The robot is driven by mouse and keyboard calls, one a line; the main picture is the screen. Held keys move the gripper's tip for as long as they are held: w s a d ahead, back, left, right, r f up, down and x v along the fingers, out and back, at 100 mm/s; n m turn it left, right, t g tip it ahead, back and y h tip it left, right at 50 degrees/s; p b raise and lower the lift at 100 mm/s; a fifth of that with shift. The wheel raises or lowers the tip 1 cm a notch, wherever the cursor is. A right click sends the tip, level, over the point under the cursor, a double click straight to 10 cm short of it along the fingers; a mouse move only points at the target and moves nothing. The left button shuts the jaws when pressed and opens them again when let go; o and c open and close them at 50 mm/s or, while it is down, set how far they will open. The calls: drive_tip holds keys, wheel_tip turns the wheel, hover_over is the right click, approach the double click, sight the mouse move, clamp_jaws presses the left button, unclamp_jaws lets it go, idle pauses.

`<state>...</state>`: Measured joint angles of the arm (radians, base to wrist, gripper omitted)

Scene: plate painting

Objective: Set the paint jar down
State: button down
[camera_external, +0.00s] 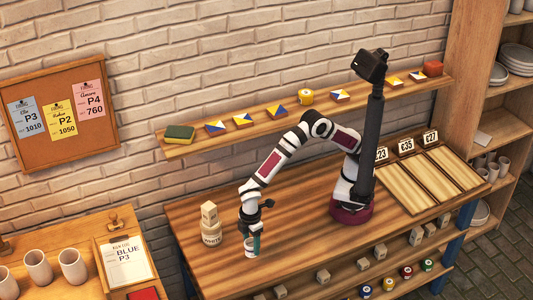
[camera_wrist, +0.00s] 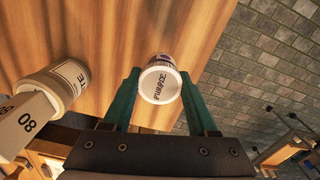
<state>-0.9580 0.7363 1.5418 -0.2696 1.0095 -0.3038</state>
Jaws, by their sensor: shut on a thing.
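My gripper (camera_external: 253,243) points down over the left front part of the wooden workbench (camera_external: 300,235). It is shut on a small white paint jar (camera_external: 250,252). In the wrist view the jar (camera_wrist: 160,83) sits between the two green fingers of my gripper (camera_wrist: 160,93), its white end with dark lettering, seemingly PURPLE, facing the camera. The jar is close to the bench's front edge. I cannot tell whether its base touches the bench top.
A jar marked WHITE (camera_external: 211,239) stands left of my gripper with a block (camera_external: 209,212) above it; the wrist view shows this jar (camera_wrist: 62,85) at left. Bare bench lies to the right. Brick floor (camera_wrist: 265,60) shows past the edge. A wall shelf (camera_external: 310,112) runs behind.

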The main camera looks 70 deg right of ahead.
drive_tip(key=w+d+r, duration=0.4)
drive_tip(key=d+r, duration=0.2)
drive_tip(key=d, duration=0.3)
drive_tip(key=s+d+f+m, duration=0.1)
drive_tip(key=s+d+m, duration=0.1)
drive_tip(key=d, duration=1.2)
drive_tip(key=f, duration=1)
drive_tip(key=shift+s+d, duration=0.15)
drive_tip(key=shift+d, duration=0.1)
drive_tip(key=shift+f, duration=0.15)
drive_tip(key=shift+c, duration=0.9)
unclamp_jaws()
